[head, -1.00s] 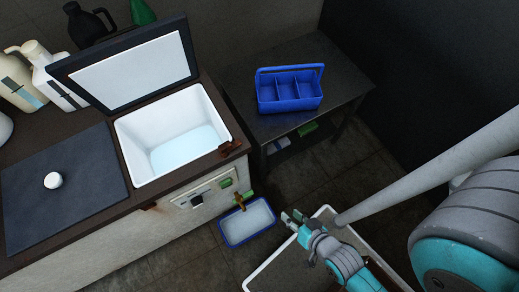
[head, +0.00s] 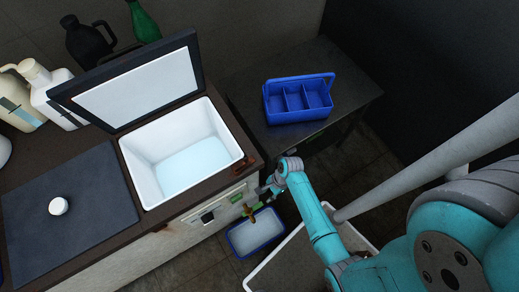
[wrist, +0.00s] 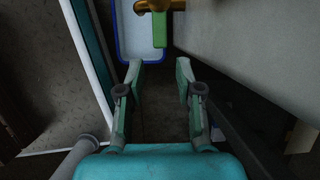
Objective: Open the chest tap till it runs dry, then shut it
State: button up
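The chest (head: 160,248) stands at left with its lid (head: 135,85) up. Pale blue liquid (head: 195,160) lies in its white tub. The brass tap (head: 251,213) sticks out low from the chest's front; in the wrist view the tap (wrist: 163,5) has a green lever (wrist: 160,30). A blue-rimmed basin (head: 256,235) with a pale inside sits below it and also shows in the wrist view (wrist: 126,52). My gripper (wrist: 159,72) is open and empty, its fingertips just short of the lever. In the head view my wrist partly hides the gripper (head: 267,187).
A blue caddy (head: 298,115) stands on a dark table (head: 345,90) at the back. A dark loose cover with a white knob (head: 58,206) lies on the chest top, with jugs behind. A white-rimmed tray (head: 270,259) is beside the basin.

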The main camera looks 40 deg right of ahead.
aim_at(258, 205)
jog(key=x, duration=1)
jog(key=shift+a+f, duration=0.2)
jog(key=shift+f, duration=0.1)
grip_shut()
